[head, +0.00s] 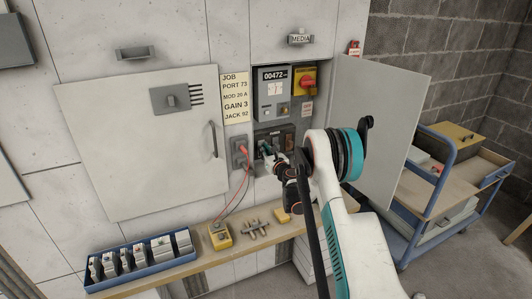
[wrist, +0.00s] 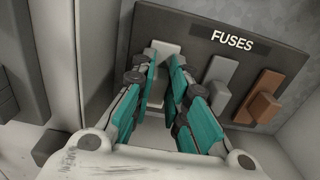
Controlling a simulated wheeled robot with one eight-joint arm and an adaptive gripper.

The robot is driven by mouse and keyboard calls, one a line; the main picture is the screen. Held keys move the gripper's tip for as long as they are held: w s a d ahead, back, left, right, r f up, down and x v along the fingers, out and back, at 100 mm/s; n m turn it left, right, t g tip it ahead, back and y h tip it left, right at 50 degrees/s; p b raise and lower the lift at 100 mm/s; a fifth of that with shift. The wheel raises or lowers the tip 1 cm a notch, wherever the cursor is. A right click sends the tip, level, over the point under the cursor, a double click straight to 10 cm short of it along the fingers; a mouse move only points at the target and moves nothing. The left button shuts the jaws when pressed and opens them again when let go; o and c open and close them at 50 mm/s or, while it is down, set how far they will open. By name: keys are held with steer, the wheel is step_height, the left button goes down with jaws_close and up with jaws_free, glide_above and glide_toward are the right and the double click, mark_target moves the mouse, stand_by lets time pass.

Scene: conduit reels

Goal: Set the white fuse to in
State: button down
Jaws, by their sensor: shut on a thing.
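The white fuse (wrist: 162,47) sits at the left end of the dark fuse panel (wrist: 200,35) marked FUSES. My gripper (wrist: 164,62) has a teal finger on each side of the fuse and is shut on it. The fingers and the low view hide much of the fuse, so I cannot tell how deep it sits. In the head view my gripper (head: 268,154) is at the left part of the fuse panel (head: 286,131), inside the open wall cabinet.
A grey fuse (wrist: 218,80) and a brown fuse (wrist: 262,98) stand to the right. The cabinet's open door (head: 385,120) is right of my arm. A socket with red leads (head: 240,153) is close on the left. A shelf (head: 190,266) with a blue tray (head: 143,275) runs below.

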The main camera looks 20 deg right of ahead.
steer(key=c, duration=1.6)
jaws_free()
steer(key=shift+w, duration=0.15)
steer(key=shift+o, duration=0.2)
steer(key=s, duration=1.2)
steer(key=shift+d, duration=0.2)
